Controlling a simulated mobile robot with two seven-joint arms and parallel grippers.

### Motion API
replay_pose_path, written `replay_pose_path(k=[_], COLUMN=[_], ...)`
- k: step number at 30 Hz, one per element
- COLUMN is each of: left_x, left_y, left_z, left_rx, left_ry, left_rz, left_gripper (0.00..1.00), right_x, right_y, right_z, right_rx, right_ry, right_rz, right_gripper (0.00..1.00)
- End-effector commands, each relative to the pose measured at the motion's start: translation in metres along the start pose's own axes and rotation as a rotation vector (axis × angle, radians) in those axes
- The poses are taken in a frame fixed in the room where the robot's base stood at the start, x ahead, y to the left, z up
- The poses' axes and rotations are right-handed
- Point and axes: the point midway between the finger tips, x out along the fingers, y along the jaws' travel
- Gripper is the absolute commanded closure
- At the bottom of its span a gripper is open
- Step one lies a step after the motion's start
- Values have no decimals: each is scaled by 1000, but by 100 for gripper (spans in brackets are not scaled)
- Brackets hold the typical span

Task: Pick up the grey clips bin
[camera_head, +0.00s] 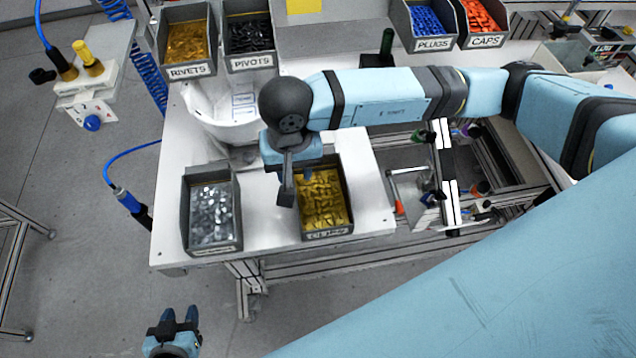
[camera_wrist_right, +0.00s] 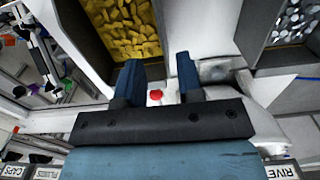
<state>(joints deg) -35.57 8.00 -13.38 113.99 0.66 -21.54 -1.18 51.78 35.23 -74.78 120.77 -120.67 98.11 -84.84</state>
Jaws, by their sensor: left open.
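Two grey bins stand at the table's front edge: one with gold pieces (camera_head: 326,234) and, left of it, one with silver pieces (camera_head: 213,249). Their front labels are too small to read surely, so I cannot tell which is the clips bin. My right gripper (camera_head: 287,188) is over the rear left side of the gold-piece bin, hiding part of it. In the right wrist view, the right gripper (camera_wrist_right: 157,78) has its blue fingers apart with nothing held; the gold-piece bin's wall (camera_wrist_right: 158,42) is just beyond them. My left gripper (camera_head: 179,316) is open and empty, low in front of the table.
A white helmet shell (camera_head: 205,122) stands behind the bins. Rivets (camera_head: 191,71) and pivots (camera_head: 252,63) bins are at the back left, plugs (camera_head: 433,44) and caps (camera_head: 487,41) bins at the back right. A metal frame (camera_head: 475,175) lies right of the table.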

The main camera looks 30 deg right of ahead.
Motion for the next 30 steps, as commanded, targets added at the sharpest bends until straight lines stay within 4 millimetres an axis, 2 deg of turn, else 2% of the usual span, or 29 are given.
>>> replay_pose_path(k=[3, 11, 16, 20, 29, 30], left_x=[-3, -5, -13, -15, -14, -14], left_y=[0, -3, -6, -7, -6, -6], left_z=[-5, -13, -26, -28, -24, -24], left_rx=[1, 2, 3, 2, 0, 0], left_ry=[2, 9, 15, 17, 10, 10], left_rz=[-1, -7, -15, -18, -17, -17], left_gripper=[57, 57, 57, 57, 57, 57], right_x=[19, 39, 63, 80, 86, 86], right_y=[0, 0, -2, -3, -3, -3], right_z=[0, 0, -2, -2, -2, -2], right_rx=[2, 1, 2, 1, 0, 0], right_ry=[-3, -3, -5, -2, 0, 0], right_rz=[1, 1, 2, 0, -1, -1], right_gripper=[66, 66, 66, 66, 66, 75])
